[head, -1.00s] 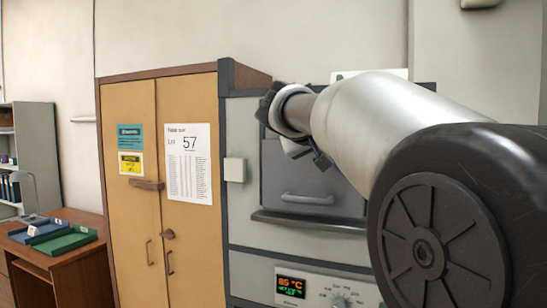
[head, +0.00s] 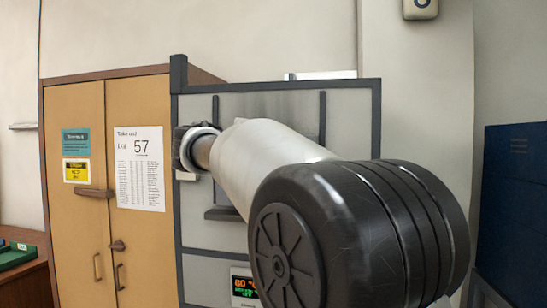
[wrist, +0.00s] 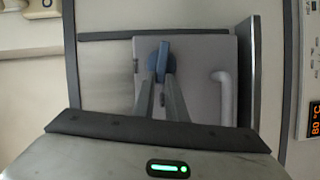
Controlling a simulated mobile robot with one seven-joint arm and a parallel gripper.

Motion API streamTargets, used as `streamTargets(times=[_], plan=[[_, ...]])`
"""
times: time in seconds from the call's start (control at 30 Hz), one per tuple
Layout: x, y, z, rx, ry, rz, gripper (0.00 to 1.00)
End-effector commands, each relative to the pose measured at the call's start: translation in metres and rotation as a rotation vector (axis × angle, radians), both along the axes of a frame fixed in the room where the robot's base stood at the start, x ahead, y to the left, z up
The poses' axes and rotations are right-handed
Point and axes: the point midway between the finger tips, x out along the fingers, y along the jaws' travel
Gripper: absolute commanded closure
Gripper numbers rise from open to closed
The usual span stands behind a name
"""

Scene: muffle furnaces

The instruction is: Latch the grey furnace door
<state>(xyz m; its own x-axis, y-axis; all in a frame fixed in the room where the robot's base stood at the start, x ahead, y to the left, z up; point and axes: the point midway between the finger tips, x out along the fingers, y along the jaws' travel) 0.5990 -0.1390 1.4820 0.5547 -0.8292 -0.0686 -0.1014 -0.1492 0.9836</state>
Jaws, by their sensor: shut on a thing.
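The grey furnace door (wrist: 205,70) fills the middle of the wrist view, with its pale bar handle (wrist: 222,98) on the right side. A blue latch lever (wrist: 163,50) stands at the door's left part. My gripper (wrist: 162,78) is shut on this lever, with the fingers on both sides of it. In the head view my arm crosses in front of the furnace (head: 350,105) and hides most of the door and the latch. The door looks flush in its frame, but I cannot tell whether it is latched.
A tan cabinet (head: 85,210) with a paper notice (head: 139,168) stands to the left of the furnace. The lit temperature display (head: 243,286) is below the door. A dark blue cabinet (head: 515,205) stands at the right. A ledge (wrist: 252,75) runs beside the door in the wrist view.

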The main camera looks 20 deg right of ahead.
Motion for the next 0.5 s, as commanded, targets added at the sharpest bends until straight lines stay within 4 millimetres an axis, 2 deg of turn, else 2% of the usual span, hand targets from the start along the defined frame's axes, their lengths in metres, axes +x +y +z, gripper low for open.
streamTargets(times=[0.2, 0.5], plan=[[0.0006, 0.0006, -0.0066, -0.099, 0.068, 0.001, 1.0], [0.0004, 0.0002, -0.0075, -0.158, 0.107, 0.0, 1.0]])
